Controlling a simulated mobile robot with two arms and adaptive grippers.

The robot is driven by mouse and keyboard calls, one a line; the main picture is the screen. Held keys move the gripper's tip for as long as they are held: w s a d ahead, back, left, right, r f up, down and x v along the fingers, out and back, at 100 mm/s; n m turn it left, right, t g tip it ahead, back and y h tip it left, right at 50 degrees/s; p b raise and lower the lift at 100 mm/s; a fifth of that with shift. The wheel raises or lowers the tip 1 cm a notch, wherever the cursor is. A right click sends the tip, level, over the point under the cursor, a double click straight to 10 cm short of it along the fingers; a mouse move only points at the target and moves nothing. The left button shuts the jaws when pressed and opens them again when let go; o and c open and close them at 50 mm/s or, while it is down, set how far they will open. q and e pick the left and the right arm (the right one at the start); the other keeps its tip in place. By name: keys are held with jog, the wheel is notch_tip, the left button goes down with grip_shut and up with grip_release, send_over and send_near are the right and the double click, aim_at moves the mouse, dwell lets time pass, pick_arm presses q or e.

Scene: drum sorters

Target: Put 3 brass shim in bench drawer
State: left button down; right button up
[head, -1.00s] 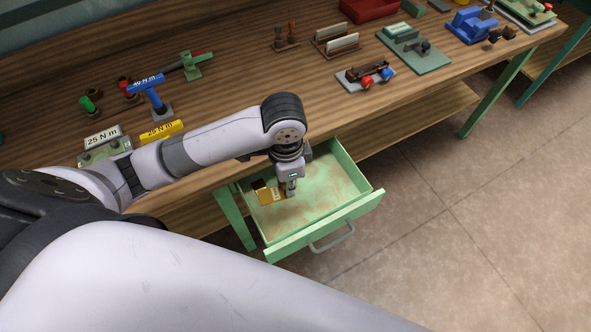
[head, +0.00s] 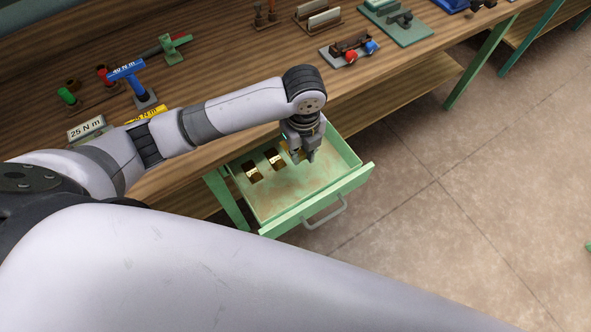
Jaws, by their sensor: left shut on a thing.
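The green bench drawer (head: 318,199) is pulled open under the wooden bench. Two brass shims lie on its floor: one at the left (head: 253,172) and one beside it (head: 275,160). My left gripper (head: 305,159) points down over the back part of the drawer, to the right of these shims. It is shut on a brass shim (head: 288,147), of which only a small yellow edge shows; the gripper hides the rest. I cannot tell whether this shim touches the drawer floor. My right gripper is not in view.
The wooden bench (head: 240,60) above the drawer holds a blue torque tool (head: 127,71), a grey 25 N m block (head: 86,128) and a fixture with red and blue knobs (head: 350,50). The drawer's front half is bare. Open floor (head: 450,190) lies to the right.

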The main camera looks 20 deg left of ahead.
aim_at(300, 185)
pick_arm(q)
notch_tip(300, 185, down, 15)
jog(key=shift+r, duration=0.1)
dwell(0.3)
jog(key=c, duration=2)
grip_release()
jog(key=shift+f, duration=0.2)
jog(key=o, duration=0.5)
jog(key=shift+r, duration=0.1)
jog(key=shift+r+p, duration=0.2)
jog(key=shift+p, duration=0.1)
notch_tip(300, 185, up, 12)
jog(key=shift+f, duration=0.1)
